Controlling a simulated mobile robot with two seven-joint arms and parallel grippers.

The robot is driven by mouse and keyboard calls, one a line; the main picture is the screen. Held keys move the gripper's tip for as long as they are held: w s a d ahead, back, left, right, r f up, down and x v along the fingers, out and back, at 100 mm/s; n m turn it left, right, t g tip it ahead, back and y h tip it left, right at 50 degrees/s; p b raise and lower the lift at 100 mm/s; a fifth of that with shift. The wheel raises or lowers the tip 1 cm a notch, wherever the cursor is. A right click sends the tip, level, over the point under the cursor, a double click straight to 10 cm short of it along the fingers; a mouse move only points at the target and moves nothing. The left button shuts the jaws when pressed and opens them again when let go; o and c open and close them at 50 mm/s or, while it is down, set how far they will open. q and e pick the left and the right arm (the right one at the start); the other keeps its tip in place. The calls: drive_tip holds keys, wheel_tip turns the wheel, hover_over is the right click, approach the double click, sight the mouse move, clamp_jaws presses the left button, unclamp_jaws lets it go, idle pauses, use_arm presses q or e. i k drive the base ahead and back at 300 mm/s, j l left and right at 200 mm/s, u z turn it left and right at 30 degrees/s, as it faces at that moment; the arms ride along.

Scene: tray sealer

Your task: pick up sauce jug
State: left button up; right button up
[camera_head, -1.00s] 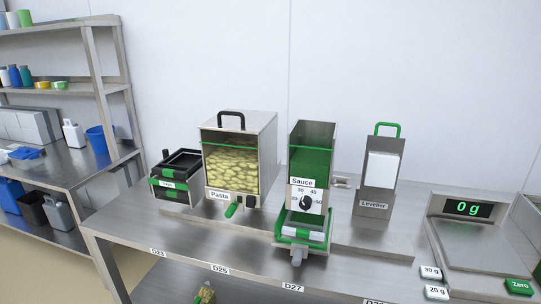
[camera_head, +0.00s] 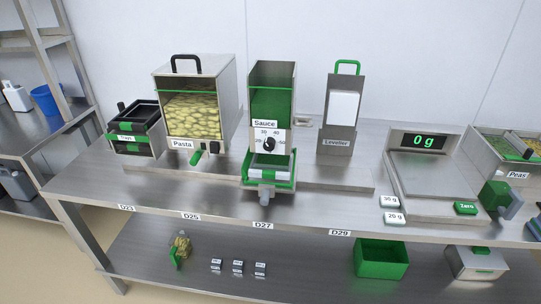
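The sauce dispenser (camera_head: 271,95) stands at the middle of the steel table, with a green hopper, a "Sauce" label and a black dial. Under its dial is a green and grey part (camera_head: 268,172) with a grey knob in front. I cannot pick out a sauce jug for certain. A small green and yellowish item (camera_head: 180,250) stands on the lower shelf at the left; it is too small to tell what it is. Neither of my grippers is in view.
Pasta dispenser (camera_head: 195,105), black trays (camera_head: 135,128), leveller (camera_head: 342,115), scale (camera_head: 432,170) reading 0 g, and peas bin (camera_head: 500,150) line the table. The lower shelf (camera_head: 310,265) holds a green bin (camera_head: 381,259), small weights (camera_head: 238,267) and a steel box (camera_head: 475,262); its middle is mostly clear.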

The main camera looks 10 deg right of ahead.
sight(500, 192)
drive_tip(key=z, duration=1.8)
